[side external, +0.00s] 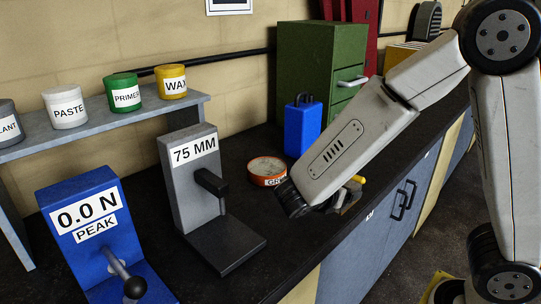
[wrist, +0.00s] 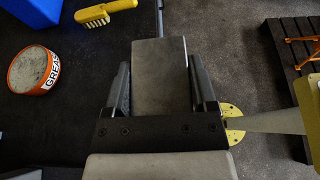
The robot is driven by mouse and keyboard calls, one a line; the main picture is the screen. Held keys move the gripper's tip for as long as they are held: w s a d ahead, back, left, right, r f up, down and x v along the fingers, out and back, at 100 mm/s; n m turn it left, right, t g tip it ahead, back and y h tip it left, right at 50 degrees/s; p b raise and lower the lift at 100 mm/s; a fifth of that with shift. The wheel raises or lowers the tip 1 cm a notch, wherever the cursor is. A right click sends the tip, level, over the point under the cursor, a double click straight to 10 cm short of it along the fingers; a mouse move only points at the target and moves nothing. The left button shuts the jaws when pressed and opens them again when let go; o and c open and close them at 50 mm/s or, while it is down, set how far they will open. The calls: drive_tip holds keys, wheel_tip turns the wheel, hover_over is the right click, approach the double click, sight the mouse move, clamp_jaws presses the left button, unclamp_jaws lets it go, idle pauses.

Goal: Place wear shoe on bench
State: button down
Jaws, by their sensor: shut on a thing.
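The wear shoe appears to be the plain grey block (wrist: 160,80) in the wrist view. My gripper (wrist: 158,62) is shut on it, with one dark finger along each side. The block hides part of the bench's front edge below it, and its height above the bench is hard to tell. In the side view my forearm largely hides the gripper and the block. The bench (side external: 255,285) has a black top and blue-grey cabinet fronts; its top also fills the left of the wrist view (wrist: 85,60).
A grease tin (side external: 267,171), a blue case (side external: 303,127) and a yellow brush (wrist: 105,13) lie near my gripper. A 75 MM gauge stand (side external: 192,165), a blue force gauge (side external: 88,225) and a green cabinet (side external: 310,75) also stand on the bench. Bare bench lies around the tin.

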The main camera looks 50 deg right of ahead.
hover_over(295, 217)
drive_tip(key=s, duration=0.5)
wheel_tip(295, 217, down, 4)
drive_tip(key=w+f, duration=0.3)
drive_tip(key=shift+f, duration=0.2)
drive_tip(key=shift+w+f, duration=0.8)
drive_tip(key=shift+f, duration=0.05)
drive_tip(key=shift+w+d+f, duration=0.1)
drive_tip(key=shift+w+f, duration=0.1)
drive_tip(key=shift+f, duration=1.65)
unclamp_jaws()
drive_tip(key=shift+f, duration=0.2)
